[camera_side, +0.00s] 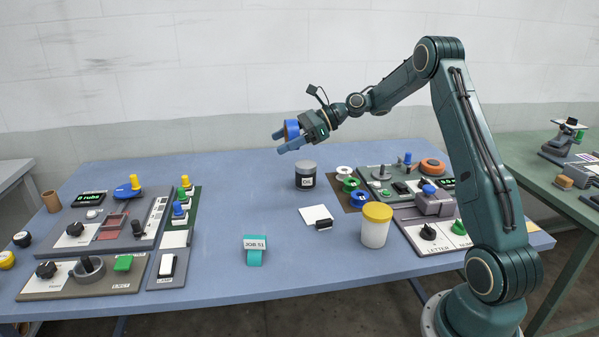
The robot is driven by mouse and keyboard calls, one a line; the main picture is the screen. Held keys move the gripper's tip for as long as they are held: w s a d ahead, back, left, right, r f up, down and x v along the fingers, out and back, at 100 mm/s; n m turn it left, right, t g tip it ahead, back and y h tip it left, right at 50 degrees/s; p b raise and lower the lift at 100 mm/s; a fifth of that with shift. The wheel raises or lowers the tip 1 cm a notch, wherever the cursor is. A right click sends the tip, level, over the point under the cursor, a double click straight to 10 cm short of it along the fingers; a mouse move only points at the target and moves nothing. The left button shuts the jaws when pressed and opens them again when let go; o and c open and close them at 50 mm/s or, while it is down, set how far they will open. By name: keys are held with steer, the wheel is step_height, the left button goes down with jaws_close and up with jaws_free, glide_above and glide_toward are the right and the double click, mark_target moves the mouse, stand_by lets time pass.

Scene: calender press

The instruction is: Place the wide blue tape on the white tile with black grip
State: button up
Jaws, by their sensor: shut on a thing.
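My gripper (287,141) is raised above the middle-back of the blue table, pointing left. It is shut on the wide blue tape (291,129), a roll with a tan inner core, held in the air between blue fingers. The fingers hide part of the roll. The white tile (314,213) lies flat on the table, below and a little right of my gripper. Its black grip (324,225) sits at the tile's front right edge. The bare top of the tile is clear.
A dark jar (305,176) stands behind the tile. A yellow-lidded white tub (375,228) stands to its right. White, green and blue rolls (350,184) lie on a brown mat. A teal job-card stand (254,250) is at front left. Control panels (108,222) fill the left side.

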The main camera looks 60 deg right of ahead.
glide_above(309, 211)
steer(key=shift+f, duration=9.8)
steer(key=shift+f, duration=0.15)
steer(key=o, duration=1)
steer(key=shift+c, duration=0.2)
steer(key=shift+r, duration=0.2)
steer(key=shift+v, duration=3.75)
steer(key=shift+s+a, duration=0.1)
steer(key=shift+a, duration=0.05)
